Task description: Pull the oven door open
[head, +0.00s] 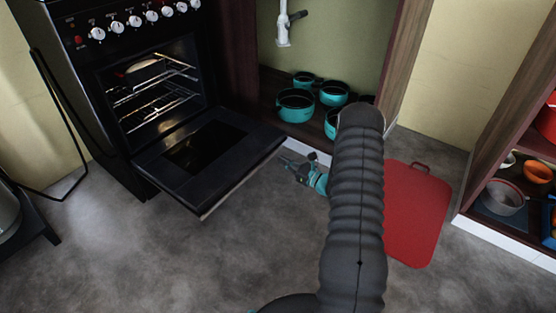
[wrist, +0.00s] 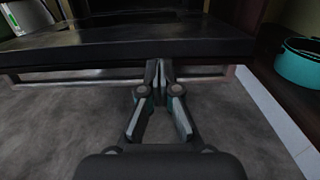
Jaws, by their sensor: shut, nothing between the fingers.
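The black oven (head: 150,60) stands at the upper left in the head view. Its door (head: 210,150) is folded down, close to level, and the lit inside with wire racks (head: 155,90) shows. My gripper (head: 288,163) is just right of the door's outer right corner in the head view. In the wrist view my gripper (wrist: 158,68) is shut and empty, its fingertips together at the lower edge of the door (wrist: 120,48). I cannot tell whether they touch the door.
An open cupboard with several teal pots (head: 297,104) is right of the oven; one pot (wrist: 300,62) shows in the wrist view. A red board (head: 415,215) lies right of my arm. A shelf with pans (head: 503,197) is at far right. Grey floor before the door is clear.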

